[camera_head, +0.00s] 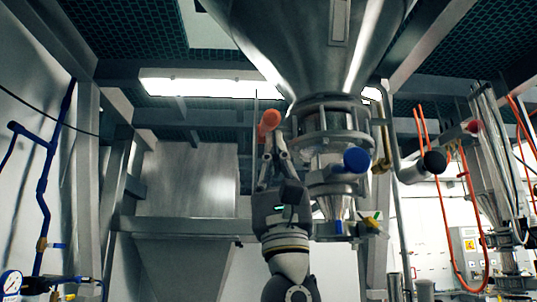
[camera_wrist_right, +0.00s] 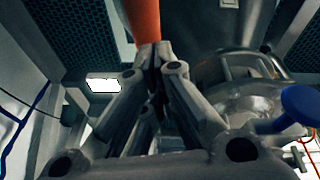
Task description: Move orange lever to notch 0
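The orange lever (camera_head: 268,122) sticks out to the left of the metal valve section below the big hopper, with its rounded end up. My right gripper (camera_head: 273,143) points up from below, with its fingertips right at the lever's lower part. In the right wrist view the orange lever (camera_wrist_right: 142,20) rises just beyond the fingertips (camera_wrist_right: 156,50). The tips are almost together, closer than the lever is wide, so the lever does not appear to be between them. I cannot tell whether they touch it. The notch marks cannot be made out. My left gripper is not in view.
A blue-ended handle (camera_head: 356,160) sits right of the gripper, and a black-ended one (camera_head: 434,162) farther right. The steel hopper (camera_head: 310,40) hangs above. A frame beam (camera_head: 180,225) runs behind on the left. Orange hoses (camera_head: 440,200) hang at the right.

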